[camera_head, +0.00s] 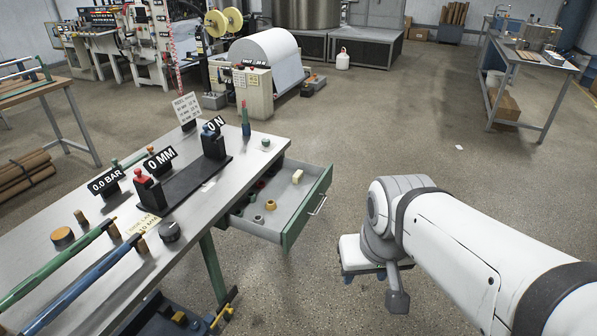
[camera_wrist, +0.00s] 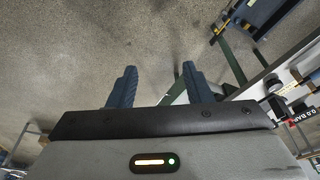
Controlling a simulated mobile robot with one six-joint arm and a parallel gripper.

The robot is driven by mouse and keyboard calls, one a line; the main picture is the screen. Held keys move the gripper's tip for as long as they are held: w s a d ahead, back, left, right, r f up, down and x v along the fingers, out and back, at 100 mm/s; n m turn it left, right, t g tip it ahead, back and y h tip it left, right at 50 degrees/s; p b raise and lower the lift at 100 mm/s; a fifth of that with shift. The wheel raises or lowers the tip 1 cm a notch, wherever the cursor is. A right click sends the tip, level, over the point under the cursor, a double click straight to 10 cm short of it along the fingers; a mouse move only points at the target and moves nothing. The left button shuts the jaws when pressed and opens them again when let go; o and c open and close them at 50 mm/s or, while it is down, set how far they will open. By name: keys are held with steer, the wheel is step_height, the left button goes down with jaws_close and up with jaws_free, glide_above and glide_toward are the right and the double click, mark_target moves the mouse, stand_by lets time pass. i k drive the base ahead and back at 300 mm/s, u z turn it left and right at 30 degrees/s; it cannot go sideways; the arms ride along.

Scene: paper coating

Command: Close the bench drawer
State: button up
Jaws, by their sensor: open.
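The bench drawer (camera_head: 306,212) is pulled out from the right side of the metal-topped bench (camera_head: 215,195). Its green front carries a pale bar handle (camera_head: 317,206), and several small rings and spools and a pale block lie inside. My gripper (camera_head: 364,277) is to the right of the drawer and nearer the camera, apart from the handle. My arm's wrist partly hides it in the head view. In the wrist view my gripper (camera_wrist: 158,72) has its two blue fingers spread with nothing between them. A green strip shows behind the right finger; I cannot tell whether it is the drawer front.
The bench top holds a black fixture (camera_head: 190,185), display signs, a dark knob and green and blue bars. A green bench leg (camera_head: 214,268) stands below. Open concrete floor (camera_head: 400,130) lies beyond the drawer. A large white roll (camera_head: 268,58) stands further back.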

mark_target(296, 203)
steer(key=k, duration=1.3)
steer(key=u, duration=0.3)
steer(key=i, duration=2.4)
steer(key=z, duration=0.75)
